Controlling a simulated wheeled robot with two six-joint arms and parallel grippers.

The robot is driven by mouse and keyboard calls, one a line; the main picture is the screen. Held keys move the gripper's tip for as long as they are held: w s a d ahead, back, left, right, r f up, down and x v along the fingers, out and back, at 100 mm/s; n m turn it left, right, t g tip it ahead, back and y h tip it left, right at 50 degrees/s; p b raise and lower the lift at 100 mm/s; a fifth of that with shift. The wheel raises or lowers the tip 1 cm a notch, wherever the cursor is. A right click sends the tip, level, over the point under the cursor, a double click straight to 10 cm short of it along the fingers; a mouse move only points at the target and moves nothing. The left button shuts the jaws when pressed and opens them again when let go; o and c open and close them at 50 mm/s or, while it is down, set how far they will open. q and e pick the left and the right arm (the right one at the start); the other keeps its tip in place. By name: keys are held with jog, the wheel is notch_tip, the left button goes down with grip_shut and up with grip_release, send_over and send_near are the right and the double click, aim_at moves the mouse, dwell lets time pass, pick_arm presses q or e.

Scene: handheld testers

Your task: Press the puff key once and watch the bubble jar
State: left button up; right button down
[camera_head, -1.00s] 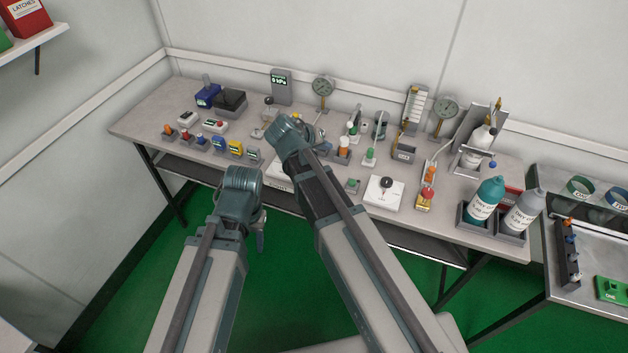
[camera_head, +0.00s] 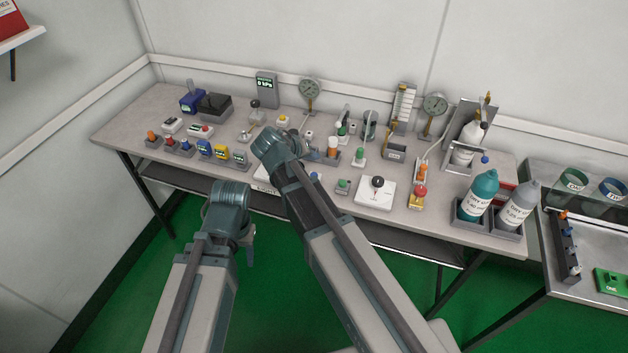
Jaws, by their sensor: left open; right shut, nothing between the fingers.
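A small glass jar with a dark top (camera_head: 257,113), likely the bubble jar, stands at the back of the bench, left of centre. A yellow button on a small pale box (camera_head: 283,121) is just right of it; it may be the puff key, but I can read no label. My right gripper (camera_head: 314,154) is shut and empty, small and partly hidden by its wrist, over the middle of the bench in front of the yellow button. My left gripper (camera_head: 249,243) is open and empty, hanging beyond its wrist in front of the bench edge, away from the jar.
The bench (camera_head: 128,126) is crowded with small testers. A grey display (camera_head: 266,89) and a dial gauge (camera_head: 309,91) stand at the back. A white box with a black knob (camera_head: 376,191) is right of my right arm. Teal (camera_head: 477,195) and grey (camera_head: 517,208) bottles stand at right.

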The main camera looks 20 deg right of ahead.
pick_arm(q)
jog(key=shift+f+b, duration=1.85)
jog(key=shift+f, duration=0.55)
pick_arm(e)
jog(key=shift+f, duration=2.4)
pick_arm(q)
jog(key=shift+f+b, duration=0.4)
pick_arm(e)
jog(key=shift+f, duration=0.4)
pick_arm(q)
jog(key=shift+f+b, duration=0.45)
pick_arm(e)
jog(key=shift+f, duration=0.45)
pick_arm(q)
jog(key=shift+r, duration=0.1)
pick_arm(e)
jog(key=shift+r, duration=0.15)
pick_arm(q)
jog(key=shift+r+p, duration=0.8)
jog(key=shift+p, duration=0.1)
pick_arm(e)
jog(key=shift+r, duration=0.75)
pick_arm(q)
jog(key=shift+r, duration=0.1)
pick_arm(e)
jog(key=shift+r, duration=0.15)
